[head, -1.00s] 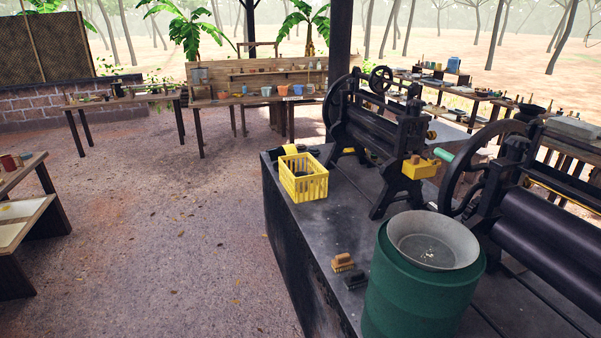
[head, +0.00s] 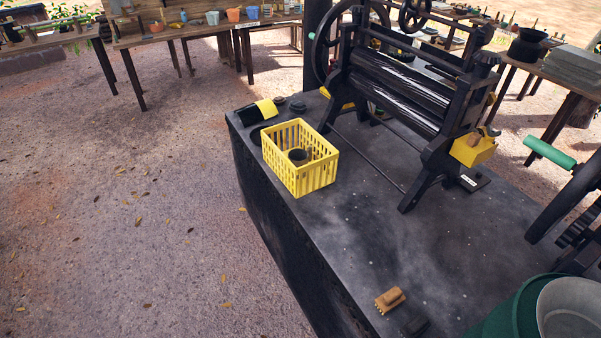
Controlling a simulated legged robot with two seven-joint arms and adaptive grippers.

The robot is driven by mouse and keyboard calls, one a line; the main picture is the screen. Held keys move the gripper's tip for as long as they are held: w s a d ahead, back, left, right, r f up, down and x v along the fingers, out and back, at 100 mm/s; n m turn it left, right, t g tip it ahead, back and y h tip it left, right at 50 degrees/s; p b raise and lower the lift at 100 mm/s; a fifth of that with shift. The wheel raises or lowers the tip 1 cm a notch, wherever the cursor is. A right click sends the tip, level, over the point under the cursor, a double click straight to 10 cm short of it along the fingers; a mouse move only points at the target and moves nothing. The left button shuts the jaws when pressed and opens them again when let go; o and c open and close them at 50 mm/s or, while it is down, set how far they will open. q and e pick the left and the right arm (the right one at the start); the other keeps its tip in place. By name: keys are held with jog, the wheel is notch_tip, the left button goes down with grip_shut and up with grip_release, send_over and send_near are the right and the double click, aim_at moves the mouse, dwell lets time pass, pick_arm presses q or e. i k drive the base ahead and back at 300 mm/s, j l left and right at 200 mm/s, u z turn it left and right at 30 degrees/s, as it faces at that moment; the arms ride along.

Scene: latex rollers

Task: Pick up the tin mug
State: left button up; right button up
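A yellow slatted basket (head: 315,178) stands on the dark bench top (head: 370,235), near its far left corner. Inside it is a small dark round cup-like thing (head: 298,156); it may be the tin mug, but it is too small and partly hidden by the basket wall to tell its material. No other mug can be clearly made out on this bench. Neither of my grippers is in view.
A black roller press (head: 398,95) stands behind and right of the basket, with a yellow box (head: 474,148) on its side. A brush (head: 390,299) and a green drum (head: 505,315) are near the front. Open ground (head: 120,235) lies left of the bench.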

aim_at(299, 157)
jog(key=i+j+z, duration=0.3)
jog(key=z, duration=0.35)
jog(key=j+z, duration=0.25)
jog(key=z, duration=0.2)
jog(key=i+j+z, duration=0.1)
jog(key=j+z, duration=0.15)
jog(key=z, duration=0.25)
jog(key=j+z, duration=0.2)
jog(key=z, duration=0.25)
